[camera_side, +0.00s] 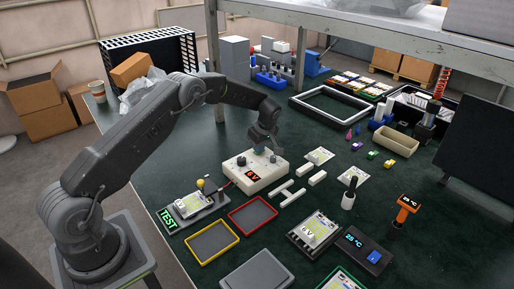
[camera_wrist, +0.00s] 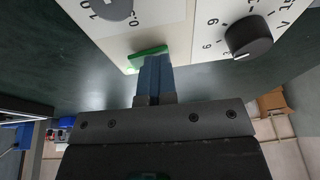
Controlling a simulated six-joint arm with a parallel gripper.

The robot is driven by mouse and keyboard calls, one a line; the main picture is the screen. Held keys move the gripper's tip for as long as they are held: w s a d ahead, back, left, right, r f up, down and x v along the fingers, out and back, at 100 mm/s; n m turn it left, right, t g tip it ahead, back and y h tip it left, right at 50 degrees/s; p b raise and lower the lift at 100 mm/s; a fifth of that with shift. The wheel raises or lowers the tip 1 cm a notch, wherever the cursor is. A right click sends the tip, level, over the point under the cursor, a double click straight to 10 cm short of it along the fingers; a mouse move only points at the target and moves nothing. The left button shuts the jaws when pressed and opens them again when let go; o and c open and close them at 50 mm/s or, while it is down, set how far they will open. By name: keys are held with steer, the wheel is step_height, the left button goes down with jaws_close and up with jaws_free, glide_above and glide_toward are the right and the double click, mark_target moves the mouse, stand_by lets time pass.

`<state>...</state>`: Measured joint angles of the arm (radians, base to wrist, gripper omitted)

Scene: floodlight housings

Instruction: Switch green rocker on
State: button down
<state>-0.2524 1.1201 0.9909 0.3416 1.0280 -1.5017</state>
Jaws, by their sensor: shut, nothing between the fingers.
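A cream power supply box (camera_side: 253,178) with a lit red "6V" display (camera_side: 253,176) sits on the dark green table in the side view. In the wrist view its panel (camera_wrist: 195,40) fills the upper part. The green rocker (camera_wrist: 148,54) is at the panel's edge, partly hidden by my fingers. My gripper (camera_wrist: 155,62) is shut and empty, with its blue fingertips at the rocker; I cannot tell whether they touch it. In the side view my gripper (camera_side: 268,150) points down at the back of the box and hides the rocker there.
A black knob (camera_wrist: 248,38) and a grey knob (camera_wrist: 110,8) are on the panel. Red (camera_side: 232,222) and yellow (camera_side: 196,253) trays and a TEST stand (camera_side: 178,222) are in front.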

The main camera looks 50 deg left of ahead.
steer(key=shift+w+r, duration=0.15)
steer(key=shift+w, duration=0.25)
steer(key=shift+r, duration=0.1)
steer(key=shift+r, duration=0.35)
step_height(320, 180, up, 12)
steer(key=s+d, duration=0.2)
steer(key=d, duration=0.1)
steer(key=shift+s+r, duration=0.2)
steer(key=shift+r, duration=0.05)
